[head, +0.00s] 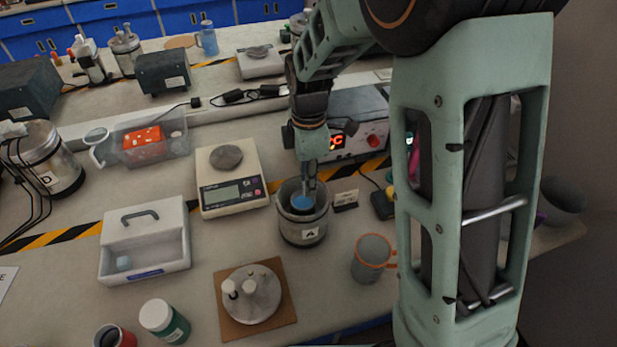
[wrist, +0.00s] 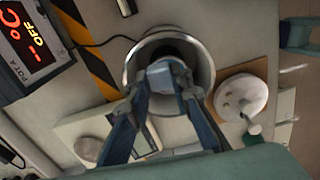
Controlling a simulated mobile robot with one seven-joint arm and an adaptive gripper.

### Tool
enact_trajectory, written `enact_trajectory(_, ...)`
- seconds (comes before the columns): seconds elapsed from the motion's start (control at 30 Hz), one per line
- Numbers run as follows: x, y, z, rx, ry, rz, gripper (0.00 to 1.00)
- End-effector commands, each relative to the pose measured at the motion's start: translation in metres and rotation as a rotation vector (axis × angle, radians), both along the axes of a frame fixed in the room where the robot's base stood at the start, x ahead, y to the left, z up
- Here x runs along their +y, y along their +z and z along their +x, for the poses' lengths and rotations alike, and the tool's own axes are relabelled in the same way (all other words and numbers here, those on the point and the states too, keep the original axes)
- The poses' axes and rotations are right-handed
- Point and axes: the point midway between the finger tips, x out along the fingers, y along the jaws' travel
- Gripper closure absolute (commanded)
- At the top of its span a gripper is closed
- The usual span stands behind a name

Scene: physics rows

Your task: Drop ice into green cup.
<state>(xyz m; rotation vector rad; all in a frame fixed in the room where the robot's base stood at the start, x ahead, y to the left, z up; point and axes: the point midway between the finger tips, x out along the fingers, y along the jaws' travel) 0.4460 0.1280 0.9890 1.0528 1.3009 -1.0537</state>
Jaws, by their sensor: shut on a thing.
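My gripper (wrist: 163,80) points down over the open metal pot labelled A (head: 303,232). Its fingers are shut on a pale blue block (wrist: 163,76), which looks like the ice. The block is at the pot's mouth; I cannot tell its exact height against the rim. The pot's round rim also shows in the wrist view (wrist: 207,72). A similar pale cube (head: 123,262) lies in the white handled box at the left. A dark green jar with a white top (head: 177,330) stands at the front. A grey mug with an orange handle (head: 371,262) stands right of the pot.
A scale (head: 232,198) with a grey stone stands left of the pot. A brown board (head: 228,326) with a round plate lies in front. A heater with red digits (head: 360,112) is behind. The white box (head: 145,240) and a clear bin (head: 180,150) are left.

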Motion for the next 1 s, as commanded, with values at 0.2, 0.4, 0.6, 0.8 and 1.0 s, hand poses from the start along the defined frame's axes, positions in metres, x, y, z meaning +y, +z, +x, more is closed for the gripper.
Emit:
enact_trajectory(0.2, 0.000, 0.001, 0.000, 0.000, 0.000, 0.000, 0.77)
enact_trajectory(0.4, 0.000, 0.001, 0.000, 0.000, 0.000, 0.000, 0.60)
enact_trajectory(0.6, 0.000, 0.001, 0.000, 0.000, 0.000, 0.000, 0.60)
enact_trajectory(0.8, 0.001, 0.016, 0.001, -0.003, 0.000, 0.002, 0.60)
enact_trajectory(1.0, 0.000, 0.057, 0.002, -0.007, 0.000, 0.002, 0.60)
